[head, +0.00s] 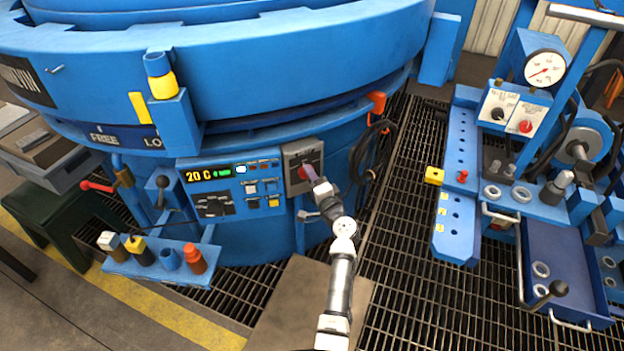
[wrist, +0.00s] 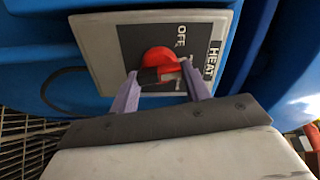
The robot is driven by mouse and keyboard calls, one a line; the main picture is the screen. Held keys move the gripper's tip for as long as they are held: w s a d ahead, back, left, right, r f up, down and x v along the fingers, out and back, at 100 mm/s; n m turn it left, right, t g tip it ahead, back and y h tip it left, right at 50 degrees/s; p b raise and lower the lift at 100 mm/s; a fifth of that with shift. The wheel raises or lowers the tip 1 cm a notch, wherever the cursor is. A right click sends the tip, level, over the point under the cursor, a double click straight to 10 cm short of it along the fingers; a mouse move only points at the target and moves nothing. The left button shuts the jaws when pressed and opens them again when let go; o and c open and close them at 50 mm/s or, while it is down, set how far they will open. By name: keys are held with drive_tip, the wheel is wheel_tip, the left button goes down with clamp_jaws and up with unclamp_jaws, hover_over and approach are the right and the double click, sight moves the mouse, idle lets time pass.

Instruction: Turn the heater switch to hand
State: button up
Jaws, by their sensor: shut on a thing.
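The heater switch (wrist: 160,66) is a red rotary knob on a dark plate in a grey box (wrist: 93,50). The plate reads "OFF" above the knob and "HEAT" at the right; lettering just right of the knob is partly hidden by my finger. In the head view the grey box (head: 291,150) is on the blue furnace front, right of the control panel, and the red knob (head: 301,173) shows in part. My gripper (wrist: 160,82) is shut on the knob, with one purple finger on each side. It also shows in the head view (head: 309,172).
The control panel (head: 232,188) with a "20 C" display is left of the box. A black cable coil (head: 371,150) hangs to the right. A shelf of coloured-top pegs (head: 160,265) juts out lower left. A blue bench with a gauge (head: 544,68) stands right, across open grating.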

drive_tip(key=m+p, duration=0.3)
drive_tip(key=m, duration=0.9)
drive_tip(key=shift+f+p, duration=0.2)
drive_tip(key=shift+p, duration=0.2)
drive_tip(key=shift+m, duration=0.3)
drive_tip(key=o, duration=1)
drive_tip(key=shift+s, duration=0.1)
drive_tip(key=b+v, duration=0.1)
drive_tip(key=v, duration=1.2)
drive_tip(key=shift+s+d, duration=0.2)
drive_tip(key=shift+s, duration=0.15)
drive_tip(key=shift+r, duration=0.1)
